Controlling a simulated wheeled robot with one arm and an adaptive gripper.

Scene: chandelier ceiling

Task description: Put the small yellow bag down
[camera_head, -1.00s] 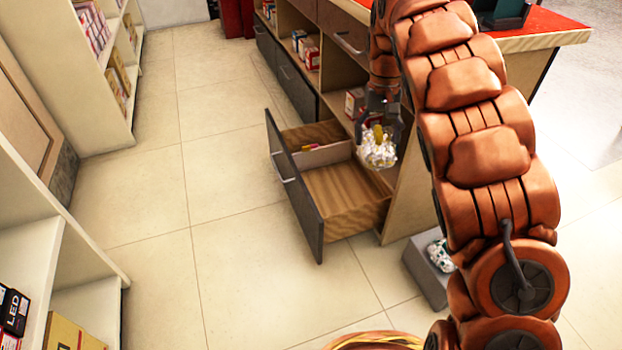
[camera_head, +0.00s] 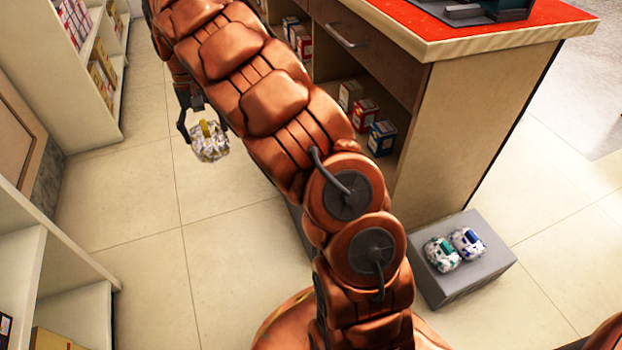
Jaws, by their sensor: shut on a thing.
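The small yellow bag (camera_head: 210,145) is a whitish, crinkled packet with a yellow part on top. My gripper (camera_head: 196,130) is shut on it and holds it in the air over the tiled floor, left of my arm. The bag hangs below the fingers, clear of the shelves and the counter. Two similar small bags, one with green (camera_head: 441,254) and one with blue (camera_head: 467,243), lie side by side on a grey box (camera_head: 468,282) at the right, by the end of the counter.
The counter (camera_head: 462,125) with a red top stands at the upper right, with several small boxes (camera_head: 365,115) on its open shelf. White shelving (camera_head: 60,265) runs along the left. Tiled floor (camera_head: 135,210) is clear at centre left.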

